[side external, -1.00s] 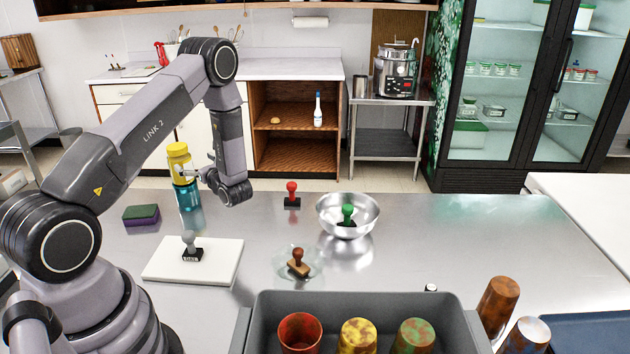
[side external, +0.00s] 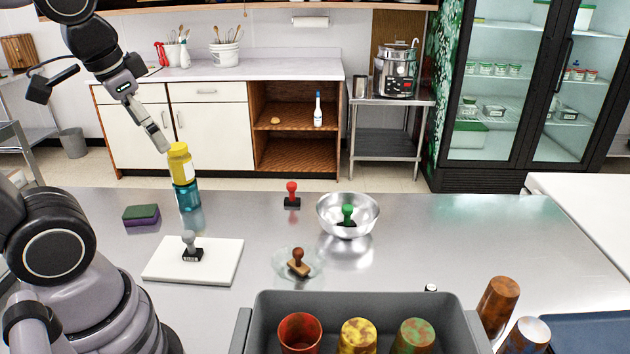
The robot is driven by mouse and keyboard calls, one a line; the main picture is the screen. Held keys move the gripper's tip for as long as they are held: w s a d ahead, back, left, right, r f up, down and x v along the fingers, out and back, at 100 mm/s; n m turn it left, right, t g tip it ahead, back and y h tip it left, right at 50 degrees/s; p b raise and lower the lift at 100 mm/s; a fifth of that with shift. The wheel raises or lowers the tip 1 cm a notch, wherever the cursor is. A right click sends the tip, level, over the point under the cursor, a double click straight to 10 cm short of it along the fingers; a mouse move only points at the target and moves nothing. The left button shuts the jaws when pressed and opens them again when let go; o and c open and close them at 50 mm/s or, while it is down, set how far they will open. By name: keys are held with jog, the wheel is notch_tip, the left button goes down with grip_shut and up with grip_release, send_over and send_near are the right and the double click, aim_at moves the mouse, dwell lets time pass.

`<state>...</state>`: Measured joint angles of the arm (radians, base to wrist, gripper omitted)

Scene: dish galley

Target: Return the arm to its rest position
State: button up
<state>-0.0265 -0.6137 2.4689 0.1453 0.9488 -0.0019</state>
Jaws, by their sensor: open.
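My gripper (side external: 160,140) is raised at the left of the side external view, pointing down and to the right.
Stamps stand about: grey on a white board (side external: 220,262), red (side external: 292,195), green in a metal bowl (side external: 367,209), brown on a glass dish (side external: 316,270). A sponge (side external: 141,215) lies left. A grey bin (side external: 450,302) with cups stands in front.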

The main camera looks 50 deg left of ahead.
jog(key=d, duration=0.1)
jog(key=s+d+r+t+h, duration=0.1)
jog(key=shift+d+r+t+h, duration=0.15)
jog(key=shift+d+t+h, duration=0.15)
jog(key=shift+d, duration=0.1)
